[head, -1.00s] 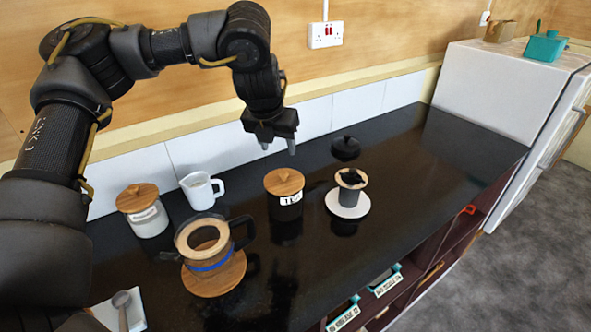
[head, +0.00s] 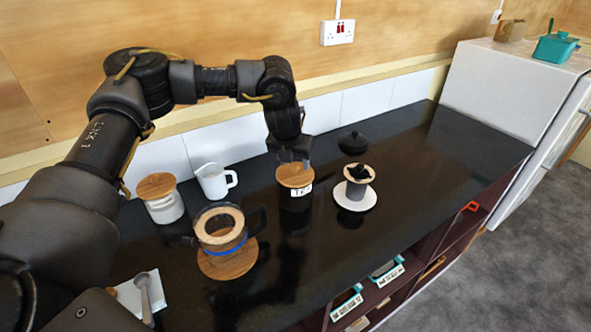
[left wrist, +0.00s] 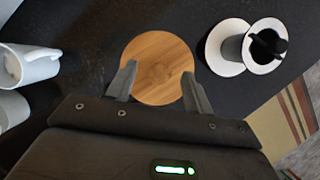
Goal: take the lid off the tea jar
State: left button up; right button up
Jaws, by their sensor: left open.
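The tea jar (head: 295,199) is a dark jar with a white label, standing upright on the black counter. Its round wooden lid (head: 294,175) sits on top. My left gripper (head: 293,163) points down right over the lid. In the left wrist view the two fingers of the left gripper (left wrist: 158,84) are apart, one at each side of the lid (left wrist: 157,66), over its near part. I cannot tell whether they touch it. The right gripper is not in view.
A glass carafe with a wooden collar (head: 219,228) stands left of the jar. A white jug (head: 212,182) and a wooden-lidded jar (head: 163,205) are further left. A dripper on a white saucer (head: 356,197) and a black lid (head: 352,143) stand to the right.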

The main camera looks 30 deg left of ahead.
pick_arm(q)
jog(key=shift+w+f, duration=0.15)
jog(key=shift+f, duration=0.3)
jog(key=shift+r, duration=0.1)
jog(key=c, duration=1.1)
